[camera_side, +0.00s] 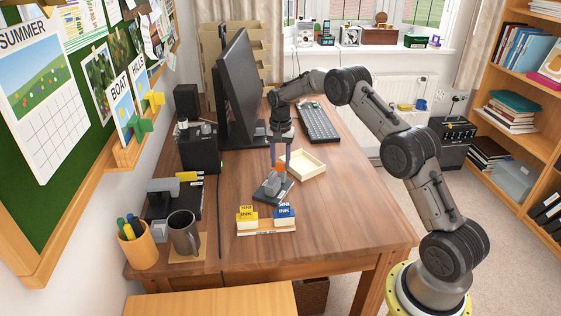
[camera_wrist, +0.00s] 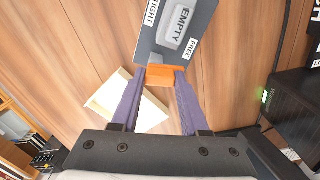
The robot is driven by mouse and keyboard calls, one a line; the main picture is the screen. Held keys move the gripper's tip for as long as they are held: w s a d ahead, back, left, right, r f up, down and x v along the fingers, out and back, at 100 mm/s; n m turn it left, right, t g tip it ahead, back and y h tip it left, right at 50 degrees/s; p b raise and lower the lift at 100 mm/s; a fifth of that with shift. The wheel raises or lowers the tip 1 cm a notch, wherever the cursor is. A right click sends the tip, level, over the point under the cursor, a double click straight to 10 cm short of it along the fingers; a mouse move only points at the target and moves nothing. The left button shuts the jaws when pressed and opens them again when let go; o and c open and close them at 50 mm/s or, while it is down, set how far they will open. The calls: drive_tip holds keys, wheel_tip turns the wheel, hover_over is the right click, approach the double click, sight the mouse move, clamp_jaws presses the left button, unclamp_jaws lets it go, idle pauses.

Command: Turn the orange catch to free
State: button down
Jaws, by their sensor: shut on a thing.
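The orange catch (camera_wrist: 160,76) sits at the near end of a dark grey device (camera_wrist: 148,45) in the wrist view. The device has a raised grey part marked EMPTY (camera_wrist: 176,27). A FREE label (camera_wrist: 191,48) is at its right and a TIGHT label (camera_wrist: 151,12) is farther up on the left. My gripper (camera_wrist: 159,77) has its purple fingers on both sides of the catch, shut on it. In the side view my gripper (camera_side: 280,163) points down at the device (camera_side: 272,189) on the desk. Which label the catch is set to, I cannot tell.
A shallow cream tray (camera_side: 306,166) lies just right of the device. Yellow and blue ink boxes (camera_side: 265,216) stand in front. A monitor (camera_side: 240,90) and keyboard (camera_side: 318,122) are behind. A mug (camera_side: 184,236) and pen pot (camera_side: 138,247) stand at left. The desk's right front is clear.

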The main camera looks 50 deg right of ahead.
drive_tip(key=shift+d+r+m, duration=0.1)
drive_tip(key=shift+m, duration=1.2)
drive_tip(key=shift+w, duration=0.1)
drive_tip(key=c, duration=0.7)
unclamp_jaws()
wheel_tip(320, 180, up, 14)
drive_tip(key=shift+f, duration=0.1)
